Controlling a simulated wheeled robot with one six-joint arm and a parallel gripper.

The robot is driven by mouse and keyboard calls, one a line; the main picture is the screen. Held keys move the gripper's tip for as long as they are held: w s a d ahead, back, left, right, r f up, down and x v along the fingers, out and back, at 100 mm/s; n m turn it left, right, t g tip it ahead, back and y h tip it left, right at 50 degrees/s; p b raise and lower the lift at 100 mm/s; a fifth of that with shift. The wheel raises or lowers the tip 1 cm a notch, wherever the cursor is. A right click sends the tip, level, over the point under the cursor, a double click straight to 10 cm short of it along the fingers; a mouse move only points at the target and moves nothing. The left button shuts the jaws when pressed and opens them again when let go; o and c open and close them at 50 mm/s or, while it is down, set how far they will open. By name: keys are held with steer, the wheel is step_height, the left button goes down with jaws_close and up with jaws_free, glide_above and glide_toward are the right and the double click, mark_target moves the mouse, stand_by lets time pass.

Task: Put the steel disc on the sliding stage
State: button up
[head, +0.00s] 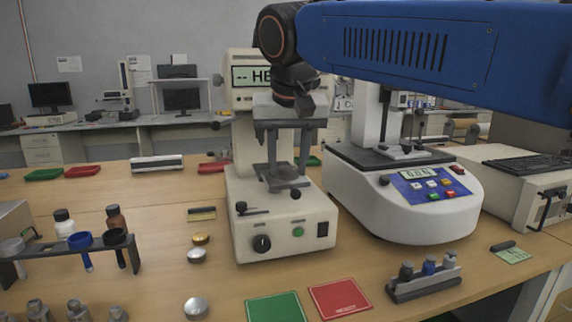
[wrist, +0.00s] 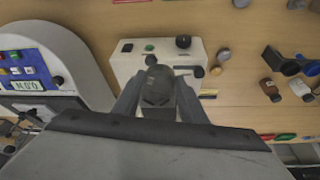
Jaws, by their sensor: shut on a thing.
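My gripper (head: 284,182) points down in front of the cream tester in the middle of the head view, its fingers on either side of a dark grey round piece. A grey platform, apparently the sliding stage (head: 284,184), shows at the fingertips above the tester's base. I cannot tell whether the disc touches it.
The cream tester (head: 285,235) has a knob and side levers. A white instrument (head: 400,205) with a blue panel stands close on the right. Loose round pieces (head: 196,255) lie to the left, near a vial rack (head: 70,245). Green (head: 274,307) and red (head: 340,298) mats lie in front.

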steer(key=w, duration=0.7)
steer(key=w+a, duration=0.1)
steer(key=w, duration=0.2)
steer(key=shift+w, duration=0.2)
steer(key=shift+f, duration=1.75)
steer(key=shift+f, duration=0.1)
steer(key=o, duration=1.3)
steer(key=shift+c, duration=0.2)
steer(key=v, duration=1.2)
steer(key=shift+w, duration=0.1)
